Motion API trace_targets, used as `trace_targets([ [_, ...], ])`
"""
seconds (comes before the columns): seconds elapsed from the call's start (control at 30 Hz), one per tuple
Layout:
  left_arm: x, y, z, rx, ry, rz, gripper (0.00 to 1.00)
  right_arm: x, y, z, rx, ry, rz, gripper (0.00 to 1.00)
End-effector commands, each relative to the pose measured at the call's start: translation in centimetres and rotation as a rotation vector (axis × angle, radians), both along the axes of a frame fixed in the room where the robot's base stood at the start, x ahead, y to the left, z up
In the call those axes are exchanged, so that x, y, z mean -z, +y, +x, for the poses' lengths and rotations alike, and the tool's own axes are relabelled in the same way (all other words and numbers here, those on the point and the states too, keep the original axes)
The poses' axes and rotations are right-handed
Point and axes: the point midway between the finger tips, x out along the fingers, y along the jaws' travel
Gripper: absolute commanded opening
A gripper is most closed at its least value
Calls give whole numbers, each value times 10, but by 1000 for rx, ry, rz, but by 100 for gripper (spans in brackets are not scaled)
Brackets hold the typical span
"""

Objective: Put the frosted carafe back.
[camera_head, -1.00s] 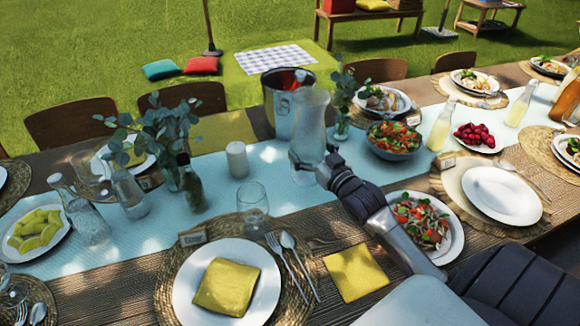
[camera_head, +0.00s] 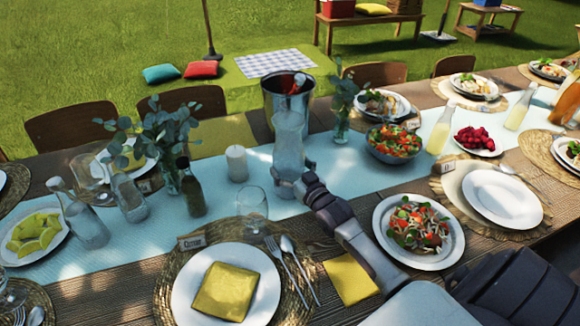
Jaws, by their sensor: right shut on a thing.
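The frosted carafe (camera_head: 288,145) stands upright at the light blue runner (camera_head: 330,165), in front of the metal ice bucket (camera_head: 277,97), whose lower part it partly hides. My right gripper (camera_head: 292,182) is shut around the carafe's lower body, reaching in from the lower right. I cannot tell whether the carafe's base touches the runner. My left gripper is not in view.
A white candle (camera_head: 236,163) and a dark bottle (camera_head: 191,187) stand left of the carafe, and a wine glass (camera_head: 252,207) stands in front. A vase with greenery (camera_head: 341,110) and a salad bowl (camera_head: 393,144) are to the right.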

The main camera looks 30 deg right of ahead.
Motion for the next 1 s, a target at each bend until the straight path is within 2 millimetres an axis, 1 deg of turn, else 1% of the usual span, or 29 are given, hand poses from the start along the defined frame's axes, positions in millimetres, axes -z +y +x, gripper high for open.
trace_targets([
  [0.03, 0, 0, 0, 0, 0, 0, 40, -4, 0, 1, 0, -9, 0, 22],
  [0.17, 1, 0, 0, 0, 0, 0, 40, -1, 0, 1, 0, -8, 0, 22],
  [0.2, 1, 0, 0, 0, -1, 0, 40, 2, 0, 0, 0, 0, 0, 98],
  [0.23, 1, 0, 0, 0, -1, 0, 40, 1, 0, 0, 0, 0, 0, 100],
  [0.57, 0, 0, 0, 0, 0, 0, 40, 0, 0, 0, 0, 0, 0, 100],
  [0.67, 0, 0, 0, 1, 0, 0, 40, 1, 0, -7, 1, 2, 0, 100],
  [0.77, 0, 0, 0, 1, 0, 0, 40, 1, 1, -22, 0, 3, 0, 100],
  [1.0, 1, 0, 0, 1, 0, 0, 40, 2, 3, -75, 0, 4, 0, 100],
])
